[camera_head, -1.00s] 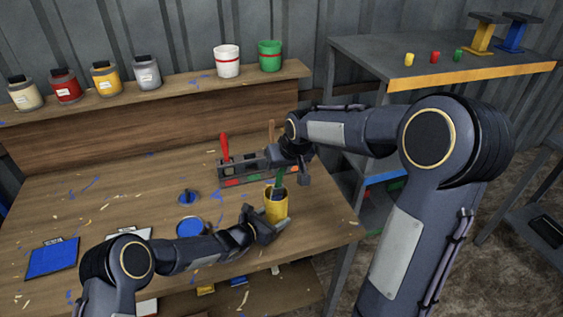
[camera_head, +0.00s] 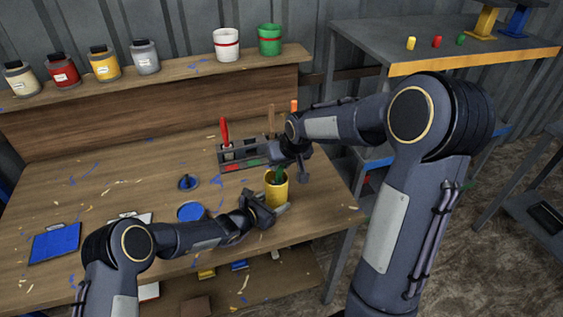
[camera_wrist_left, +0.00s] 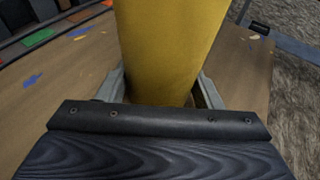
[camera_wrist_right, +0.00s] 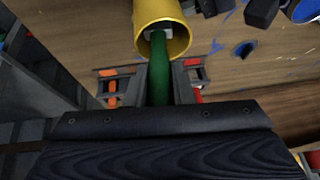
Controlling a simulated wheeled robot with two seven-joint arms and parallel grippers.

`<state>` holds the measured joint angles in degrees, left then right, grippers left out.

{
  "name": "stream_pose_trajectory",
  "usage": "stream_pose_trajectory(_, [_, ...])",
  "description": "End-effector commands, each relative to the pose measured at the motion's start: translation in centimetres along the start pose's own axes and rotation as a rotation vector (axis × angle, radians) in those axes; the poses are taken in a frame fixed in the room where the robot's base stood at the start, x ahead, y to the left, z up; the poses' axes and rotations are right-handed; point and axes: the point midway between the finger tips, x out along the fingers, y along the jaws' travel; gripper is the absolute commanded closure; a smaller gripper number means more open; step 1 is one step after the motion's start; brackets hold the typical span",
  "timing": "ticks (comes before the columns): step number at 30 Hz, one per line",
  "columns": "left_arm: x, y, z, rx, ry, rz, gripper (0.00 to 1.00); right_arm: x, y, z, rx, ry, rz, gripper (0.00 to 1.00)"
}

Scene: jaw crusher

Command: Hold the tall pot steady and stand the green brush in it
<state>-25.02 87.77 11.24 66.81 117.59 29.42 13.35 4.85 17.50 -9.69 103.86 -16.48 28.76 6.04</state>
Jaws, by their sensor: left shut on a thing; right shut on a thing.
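The tall yellow pot (camera_head: 276,195) stands near the right front of the wooden bench. My left gripper (camera_head: 270,209) is shut around its side. The pot fills the left wrist view (camera_wrist_left: 170,45) between the two fingers. My right gripper (camera_wrist_right: 160,80) is shut on the green brush (camera_wrist_right: 159,88) above the pot. In the right wrist view, the brush's pale lower part is inside the mouth of the pot (camera_wrist_right: 181,47). In the head view, a short green length of the brush (camera_head: 280,173) shows at the rim. Its depth inside is hidden.
A grey tool rack (camera_head: 232,157) with a red-handled tool (camera_head: 224,132) stands behind the pot. A blue round lid or tin (camera_head: 190,211) lies to the left. Jars line the back shelf. A grey table (camera_head: 400,45) stands right.

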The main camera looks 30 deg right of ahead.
Motion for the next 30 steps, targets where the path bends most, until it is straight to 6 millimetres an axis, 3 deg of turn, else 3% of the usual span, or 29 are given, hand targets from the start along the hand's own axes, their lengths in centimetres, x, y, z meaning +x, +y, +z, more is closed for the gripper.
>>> stream_pose_trajectory(1, [0.0, 0.0, 0.0, 0.0, -0.001, 0.0, 0.53, 0.0, 0.0, 0.0, 0.0, 0.0, 0.0, 0.76])
stream_pose_trajectory(6, [0.0, 0.0, 0.0, 0.0, -0.001, 0.0, 0.53, 0.0, 0.0, 0.0, 0.0, 0.0, 0.0, 0.54])
stream_pose_trajectory(17, [0.0, 0.0, 0.0, 0.0, -0.001, 0.0, 0.53, -0.5, 0.0, -0.1, 0.0, 0.001, 0.0, 0.53])
stream_pose_trajectory(20, [0.0, 0.0, 0.0, 0.0, -0.001, 0.0, 0.53, -1.7, 0.0, -0.1, 0.0, 0.005, 0.0, 0.53])
stream_pose_trajectory(30, [0.0, 0.0, 0.0, 0.0, 0.0, 0.0, 0.53, -8.8, 0.0, -0.1, 0.0, 0.006, -0.001, 0.53])
